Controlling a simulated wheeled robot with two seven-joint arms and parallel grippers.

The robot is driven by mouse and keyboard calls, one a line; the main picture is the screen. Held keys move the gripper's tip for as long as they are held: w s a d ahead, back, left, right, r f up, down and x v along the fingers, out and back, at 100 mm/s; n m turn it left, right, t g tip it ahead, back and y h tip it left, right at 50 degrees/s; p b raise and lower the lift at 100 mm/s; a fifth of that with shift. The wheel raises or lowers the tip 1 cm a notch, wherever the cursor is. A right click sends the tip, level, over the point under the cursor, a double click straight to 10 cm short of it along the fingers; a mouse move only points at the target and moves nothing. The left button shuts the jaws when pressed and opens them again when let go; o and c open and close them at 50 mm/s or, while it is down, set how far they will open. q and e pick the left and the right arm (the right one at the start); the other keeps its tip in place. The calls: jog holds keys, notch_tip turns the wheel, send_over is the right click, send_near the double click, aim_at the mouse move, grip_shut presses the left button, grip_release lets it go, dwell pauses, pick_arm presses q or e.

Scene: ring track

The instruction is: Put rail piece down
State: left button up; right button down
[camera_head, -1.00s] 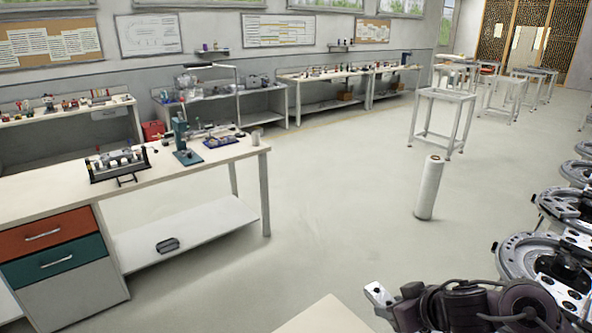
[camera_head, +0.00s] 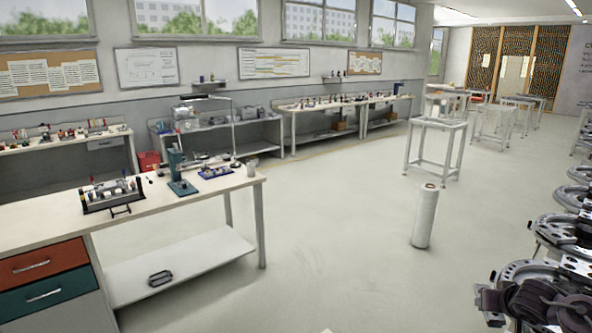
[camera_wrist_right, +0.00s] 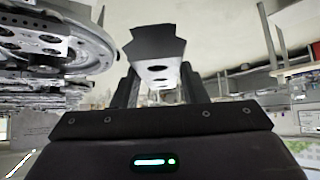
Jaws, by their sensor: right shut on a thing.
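In the right wrist view, my right gripper (camera_wrist_right: 160,88) is shut on a rail piece (camera_wrist_right: 155,48). The piece has a dark, angular outer end and a pale face with dark holes, and it sticks out beyond the fingers. It is held up in the air, and its hidden part lies between the fingers. In the head view, my dark right arm shows at the lower right edge; the fingers and the piece cannot be made out there. My left gripper is not in view.
Round metal discs with holes (camera_head: 520,270) line the right side; a disc (camera_wrist_right: 55,40) is left of the piece in the wrist view. A white cylinder (camera_head: 425,218) stands on the open floor. A workbench (camera_head: 215,184) with drawers is at the left.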

jog(key=shift+s+d+r+m, duration=0.75)
jog(key=shift+s+d, duration=0.9)
jog(key=shift+d, duration=0.35)
jog(key=s+a+f+n+y, duration=0.1)
jog(key=a+n, duration=0.1)
jog(key=a, duration=0.9)
jog(key=s+a+f+n+y, duration=0.1)
jog(key=s+a+f+n, duration=0.1)
jog(key=a, duration=0.9)
jog(key=s+a+r+b, duration=0.3)
jog(key=s+a+r, duration=0.1)
jog(key=s+a, duration=0.5)
jog(key=a, duration=0.2)
jog(key=shift+s+a, duration=0.2)
jog(key=shift+a, duration=0.1)
jog(key=shift+r+n, duration=0.1)
jog(key=shift+n, duration=0.15)
